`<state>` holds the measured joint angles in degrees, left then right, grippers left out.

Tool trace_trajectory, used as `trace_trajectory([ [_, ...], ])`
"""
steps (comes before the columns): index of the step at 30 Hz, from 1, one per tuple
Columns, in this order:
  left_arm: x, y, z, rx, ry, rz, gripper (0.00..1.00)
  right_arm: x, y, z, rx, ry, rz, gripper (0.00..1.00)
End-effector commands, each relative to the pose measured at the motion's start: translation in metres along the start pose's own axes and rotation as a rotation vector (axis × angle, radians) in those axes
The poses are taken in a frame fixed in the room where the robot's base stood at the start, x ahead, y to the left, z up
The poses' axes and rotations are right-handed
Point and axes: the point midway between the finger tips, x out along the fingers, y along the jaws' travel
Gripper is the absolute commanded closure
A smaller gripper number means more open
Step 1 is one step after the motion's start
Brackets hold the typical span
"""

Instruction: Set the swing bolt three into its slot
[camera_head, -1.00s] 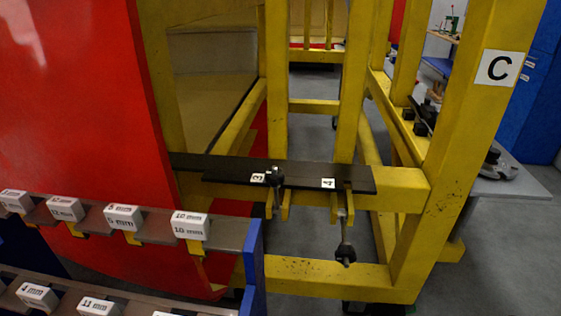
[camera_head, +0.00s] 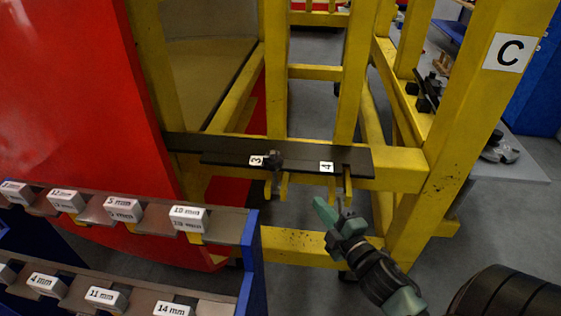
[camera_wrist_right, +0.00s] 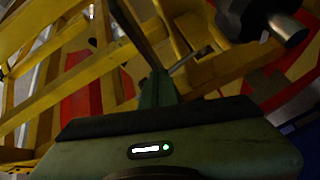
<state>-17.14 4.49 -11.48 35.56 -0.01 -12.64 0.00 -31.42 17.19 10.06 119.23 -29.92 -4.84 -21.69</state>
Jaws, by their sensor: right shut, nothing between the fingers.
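Swing bolt three (camera_head: 275,160) stands by the label 3, its dark head at the front edge of the dark plate (camera_head: 225,159) and its shaft running down between yellow lugs. My right gripper (camera_head: 326,212) is shut and empty, in front of the frame, below the label 4 (camera_head: 326,167) and to the right of bolt three, apart from it. Bolt four is hidden or nearly so behind this gripper. In the right wrist view, the fingers (camera_wrist_right: 157,88) show, with a dark knob and metal shaft (camera_wrist_right: 287,29) at upper right; I cannot tell which bolt it is. My left gripper is not in view.
The yellow frame (camera_head: 400,165) with sign C stands around the plate. At left are a red panel (camera_head: 75,90) and a blue rack (camera_head: 250,260) with labelled white blocks. A grey table (camera_head: 520,165) stands at right. Floor shows through the frame.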

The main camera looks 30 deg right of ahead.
Motion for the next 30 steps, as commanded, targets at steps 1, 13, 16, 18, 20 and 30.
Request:
trace_trajectory([
  [1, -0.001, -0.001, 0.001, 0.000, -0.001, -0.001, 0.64, 0.001, 0.012, -0.005, -0.082, 0.061, 0.034, 1.00],
  [13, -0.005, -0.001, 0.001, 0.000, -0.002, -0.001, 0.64, -0.017, 0.041, -0.049, -0.501, 0.427, 0.174, 1.00],
  [16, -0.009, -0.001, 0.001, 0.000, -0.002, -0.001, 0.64, -0.011, 0.043, -0.054, -0.508, 0.435, 0.179, 1.00],
  [18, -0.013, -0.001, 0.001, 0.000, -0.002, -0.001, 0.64, -0.003, 0.045, -0.059, -0.506, 0.434, 0.179, 1.00],
  [20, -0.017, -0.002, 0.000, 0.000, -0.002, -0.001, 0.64, 0.006, 0.047, -0.064, -0.505, 0.434, 0.180, 1.00],
  [30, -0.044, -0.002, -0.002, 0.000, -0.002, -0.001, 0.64, 0.071, 0.051, -0.096, -0.502, 0.432, 0.179, 1.00],
])
